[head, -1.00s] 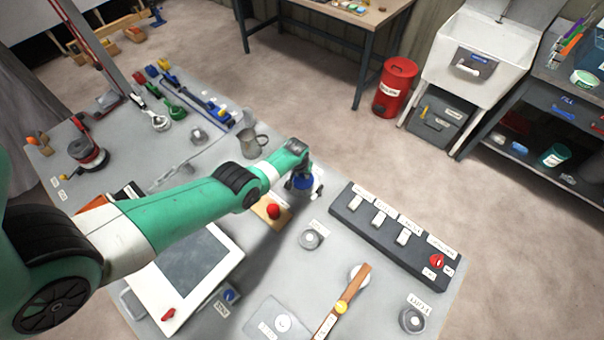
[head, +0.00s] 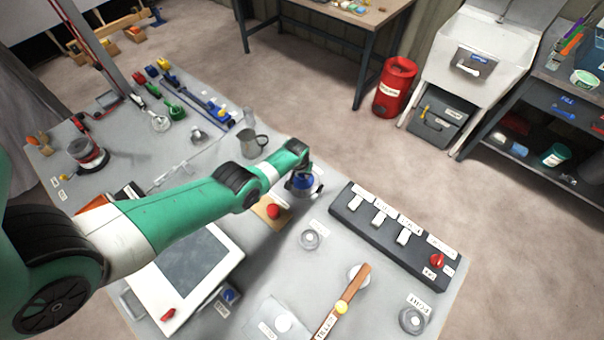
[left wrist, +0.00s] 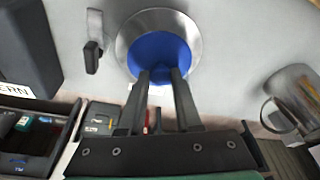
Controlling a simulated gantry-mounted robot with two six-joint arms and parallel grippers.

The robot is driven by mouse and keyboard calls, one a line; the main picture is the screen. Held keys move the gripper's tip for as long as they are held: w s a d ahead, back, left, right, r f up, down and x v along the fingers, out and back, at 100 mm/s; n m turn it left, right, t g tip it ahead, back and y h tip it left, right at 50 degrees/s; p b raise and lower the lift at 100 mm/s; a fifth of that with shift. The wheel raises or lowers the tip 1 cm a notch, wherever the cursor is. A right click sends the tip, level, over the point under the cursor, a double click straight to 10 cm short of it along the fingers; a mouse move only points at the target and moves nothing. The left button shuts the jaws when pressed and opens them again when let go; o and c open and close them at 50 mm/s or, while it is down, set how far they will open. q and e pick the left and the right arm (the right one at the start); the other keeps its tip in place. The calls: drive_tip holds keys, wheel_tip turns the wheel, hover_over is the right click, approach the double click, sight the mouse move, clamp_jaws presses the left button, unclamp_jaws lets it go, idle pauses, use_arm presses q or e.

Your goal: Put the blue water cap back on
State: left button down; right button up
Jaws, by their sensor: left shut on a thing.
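My left gripper (head: 300,174) reaches over the bench from the left, pointing down. It is shut on the blue cap (head: 301,183). In the left wrist view both fingers (left wrist: 161,76) meet the near edge of the round blue cap (left wrist: 158,50). A round silver metal rim (left wrist: 127,35) shows around the cap, wider than it. I cannot tell whether the cap is seated or just above this rim. The rim also shows in the head view (head: 318,181). My right gripper is not in view.
A wooden block with a red knob (head: 273,211) is close to the left gripper. A metal jug (head: 251,146) stands behind it. A dark switch panel (head: 385,232) lies to the right. A small black lever (left wrist: 93,55) stands beside the rim.

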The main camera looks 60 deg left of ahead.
use_arm(q)
drive_tip(key=shift+f, duration=0.15)
idle(0.4)
drive_tip(key=shift+c, duration=0.2)
unclamp_jaws()
idle(0.4)
wheel_tip(320, 180, up, 7)
drive_tip(key=p, duration=0.7)
idle(0.3)
clamp_jaws()
idle(0.5)
